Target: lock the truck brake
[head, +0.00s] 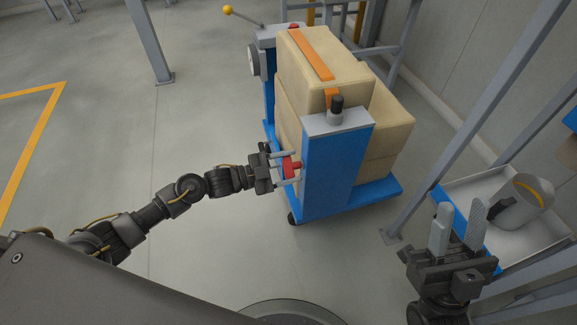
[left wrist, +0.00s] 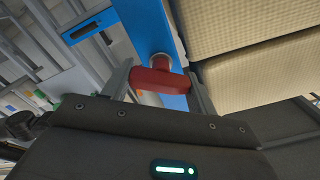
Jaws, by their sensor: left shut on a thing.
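The truck is a blue cart with a blue end post (head: 335,172) and a blue deck (head: 375,193). A red T-shaped handle (head: 291,166) sticks out of the post's left side. My left gripper (head: 287,167) is shut on this red handle. In the left wrist view the red handle (left wrist: 160,78) lies between the two fingers, with its stem running to the blue post (left wrist: 150,30). I cannot tell whether the handle is turned. My right gripper (head: 459,224) is open and empty, its fingers pointing up, at the lower right, apart from the truck.
Tan sacks (head: 330,70) with an orange strap (head: 311,53) fill the truck. A black knob (head: 337,104) tops the post. A lever with a yellow ball (head: 228,10) stands behind. A tray (head: 480,188) holding a grey scoop (head: 522,202) is at right. Left floor is clear.

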